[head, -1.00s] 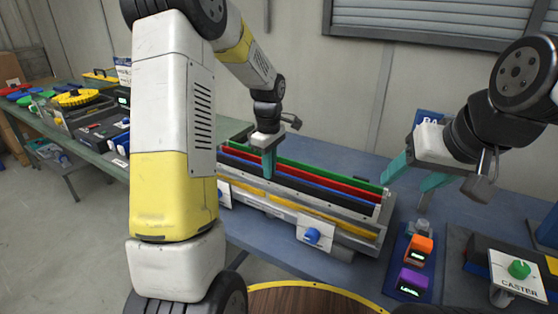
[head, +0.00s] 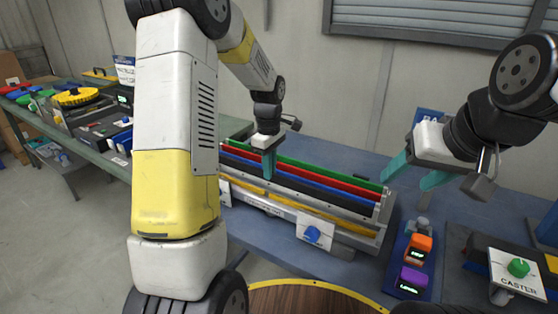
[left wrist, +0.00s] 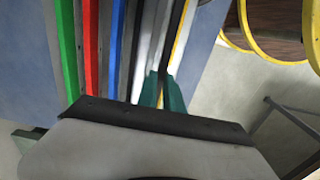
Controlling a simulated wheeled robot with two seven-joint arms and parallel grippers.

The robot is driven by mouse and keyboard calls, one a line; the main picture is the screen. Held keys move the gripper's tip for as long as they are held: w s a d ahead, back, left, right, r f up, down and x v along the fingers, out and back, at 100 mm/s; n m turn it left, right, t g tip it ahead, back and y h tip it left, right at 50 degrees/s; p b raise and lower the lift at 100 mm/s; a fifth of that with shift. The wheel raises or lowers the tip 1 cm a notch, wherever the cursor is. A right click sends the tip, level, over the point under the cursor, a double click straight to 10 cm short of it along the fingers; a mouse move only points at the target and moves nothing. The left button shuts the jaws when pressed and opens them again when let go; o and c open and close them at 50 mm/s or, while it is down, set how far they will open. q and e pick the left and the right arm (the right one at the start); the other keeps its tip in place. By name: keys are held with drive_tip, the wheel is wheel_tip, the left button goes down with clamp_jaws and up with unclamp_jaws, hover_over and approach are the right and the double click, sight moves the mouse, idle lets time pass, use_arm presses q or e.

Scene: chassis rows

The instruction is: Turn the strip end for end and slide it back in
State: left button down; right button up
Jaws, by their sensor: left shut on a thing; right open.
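A rack (head: 345,241) holds several long, thin strips side by side on the blue bench. From the back they are a green strip (head: 320,169), a red strip (head: 320,181), a blue strip (head: 322,190), a black one and grey ones, with a yellow strip (head: 340,226) in front. My right gripper (head: 408,172) is open and empty beyond the rack's right end.
A round wooden top (head: 300,300) is in front. A cluttered green bench (head: 85,140) is at left.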

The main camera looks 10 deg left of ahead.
sight(270, 186)
use_arm(q)
drive_tip(key=shift+f, duration=0.95)
drive_tip(key=shift+f, duration=0.75)
drive_tip(key=shift+f, duration=0.15)
drive_tip(key=c, duration=1.4)
unclamp_jaws()
wheel_tip(270, 186, up, 7)
drive_tip(key=shift+r, duration=0.4)
